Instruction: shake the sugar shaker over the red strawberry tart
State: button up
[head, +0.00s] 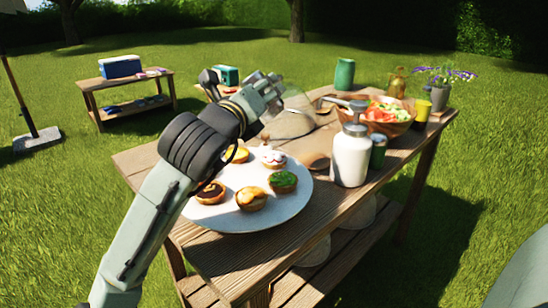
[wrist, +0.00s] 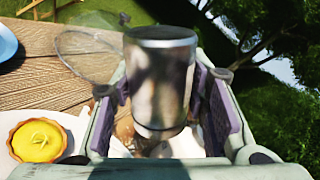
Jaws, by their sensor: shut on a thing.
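My gripper (head: 268,92) is raised above the far side of the white plate (head: 222,221). In the wrist view my gripper (wrist: 165,105) is shut on a grey metal shaker (wrist: 160,75), which sits between its pads. The shaker is not clear in the head view. The plate holds a yellow tart (head: 237,154), a white-topped tart (head: 272,158), a green tart (head: 283,182), a dark tart (head: 210,193) and a golden-topped tart (head: 251,199). The yellow tart also shows in the wrist view (wrist: 38,140). I see no clearly red strawberry tart; my arm hides part of the plate.
A white bottle (head: 351,158) and a dark green jar (head: 378,150) stand right of the plate. Behind them are a salad bowl (head: 400,125), a yellow cup (head: 421,111) and a flower vase (head: 440,96). A clear glass dome (head: 292,122) is behind the plate.

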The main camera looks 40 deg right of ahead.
aim_at(261, 74)
jog(key=n, duration=0.2)
jog(key=r+n+p, duration=0.1)
jog(key=shift+r+n+p, duration=0.1)
jog(key=shift+n+p, duration=0.2)
jog(key=shift+n, duration=0.1)
jog(key=n+p, duration=0.1)
jog(key=n, duration=0.3)
jog(key=shift+r+p, duration=0.35)
jog(key=shift+p, duration=0.05)
jog(key=n+p, duration=0.1)
jog(key=n, duration=0.2)
jog(key=r+n+p, duration=0.1)
jog(key=n+p, duration=0.1)
jog(key=shift+n, duration=0.4)
jog(key=n+p, duration=0.1)
jog(key=n, duration=0.1)
jog(key=r+n+p, duration=0.1)
jog(key=n+p, duration=0.2)
jog(key=n, duration=0.1)
jog(key=n+p, duration=0.1)
jog(key=p, duration=0.1)
jog(key=shift+r+n+p, duration=0.3)
jog(key=shift+r+n, duration=0.05)
jog(key=shift+n, duration=0.05)
jog(key=n+p, duration=0.4)
jog(key=n, duration=0.1)
jog(key=shift+r, duration=0.3)
jog(key=shift+n+p, duration=0.5)
jog(key=shift+n, duration=0.2)
jog(key=shift+f, duration=0.25)
